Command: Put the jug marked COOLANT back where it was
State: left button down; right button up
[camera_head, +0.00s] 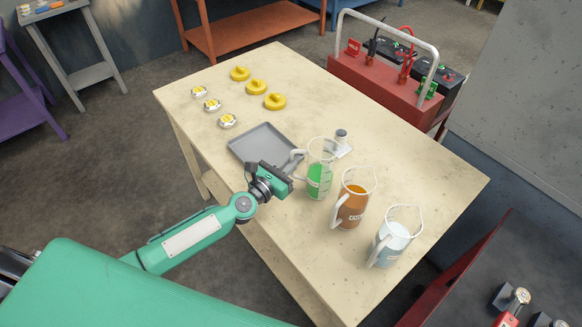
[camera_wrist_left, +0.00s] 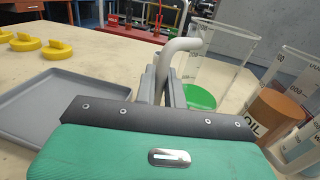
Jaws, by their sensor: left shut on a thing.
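A clear jug with green liquid (camera_head: 319,178) is at the left end of a row of three jugs on the table (camera_head: 400,150). It also shows in the left wrist view (camera_wrist_left: 203,97), where I see no readable COOLANT mark. My left gripper (camera_head: 287,172) is shut on its white handle; the fingers (camera_wrist_left: 165,85) close around it in the left wrist view. The jug is upright, on the table or just above it; I cannot tell which. An amber jug (camera_head: 354,203), marked OIL in the left wrist view (camera_wrist_left: 275,115), and a pale-liquid jug (camera_head: 392,243) stand to its right. My right gripper is not in view.
A grey tray (camera_head: 262,143) lies just behind my left gripper. A small grey-white item (camera_head: 342,141) stands close behind the green jug. Yellow discs (camera_head: 257,87) and small yellow-white parts (camera_head: 212,105) sit farther back. A red carrier (camera_head: 385,85) stands beyond the table.

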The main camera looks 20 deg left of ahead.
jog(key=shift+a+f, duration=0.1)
pick_arm(q)
jog(key=shift+f, duration=0.2)
jog(key=c, duration=1.5)
grip_release()
jog(key=shift+f, duration=0.1)
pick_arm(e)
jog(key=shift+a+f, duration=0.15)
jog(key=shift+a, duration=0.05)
pick_arm(q)
jog(key=shift+b+v, duration=1.75)
jog(key=shift+v, duration=4.25)
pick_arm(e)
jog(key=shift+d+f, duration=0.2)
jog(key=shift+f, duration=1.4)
